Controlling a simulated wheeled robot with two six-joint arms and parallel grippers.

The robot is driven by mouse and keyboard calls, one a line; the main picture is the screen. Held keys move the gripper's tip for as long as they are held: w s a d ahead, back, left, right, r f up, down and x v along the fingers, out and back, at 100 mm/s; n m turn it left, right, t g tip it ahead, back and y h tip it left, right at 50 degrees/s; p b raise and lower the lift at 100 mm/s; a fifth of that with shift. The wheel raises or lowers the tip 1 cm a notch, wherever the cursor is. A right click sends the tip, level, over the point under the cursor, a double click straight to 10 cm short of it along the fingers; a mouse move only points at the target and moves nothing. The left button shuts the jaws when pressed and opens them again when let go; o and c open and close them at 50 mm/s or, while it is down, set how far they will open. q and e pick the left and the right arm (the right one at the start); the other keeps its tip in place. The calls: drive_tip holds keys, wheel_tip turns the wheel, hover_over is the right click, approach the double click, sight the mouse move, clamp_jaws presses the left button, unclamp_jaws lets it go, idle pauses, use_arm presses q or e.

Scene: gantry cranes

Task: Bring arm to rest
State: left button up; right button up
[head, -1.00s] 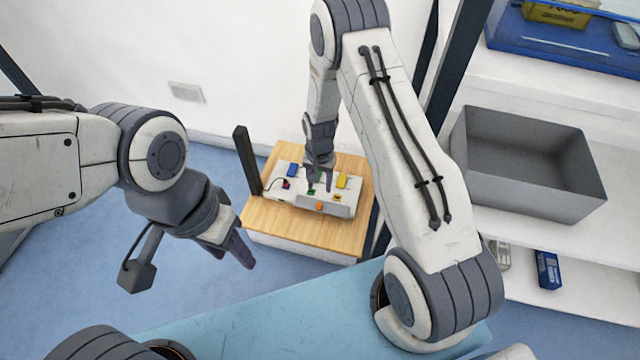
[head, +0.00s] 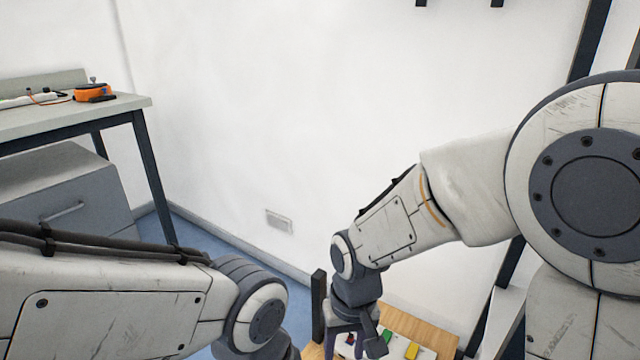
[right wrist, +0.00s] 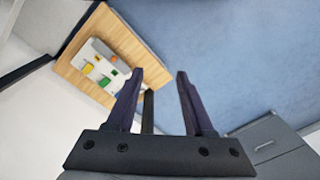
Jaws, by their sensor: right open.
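My right arm (head: 385,230) reaches in from the right in the head view, bent at the elbow, with its gripper low in the picture over the small wooden table. In the right wrist view my right gripper (right wrist: 160,74) is open, with nothing between its fingers. My left arm (head: 110,300) comes in at the lower left; its gripper is below the picture's edge.
The wooden table (right wrist: 132,45) bears a pale box with coloured parts (right wrist: 97,70). A dark post (head: 318,305) stands at its side. A workbench (head: 75,120) with an orange device (head: 94,92) stands at the left, above a grey cabinet (head: 65,195). Blue floor (right wrist: 225,60) is open beside the table.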

drive_tip(key=s+r+n, duration=0.3)
drive_tip(key=s, duration=0.3)
drive_tip(key=s+r+n, duration=0.2)
drive_tip(key=s+r, duration=0.1)
drive_tip(key=s, duration=0.4)
wheel_tip(320, 180, up, 38)
drive_tip(key=p, duration=3.8)
drive_tip(key=shift+d, duration=0.25)
drive_tip(key=shift+f, duration=0.15)
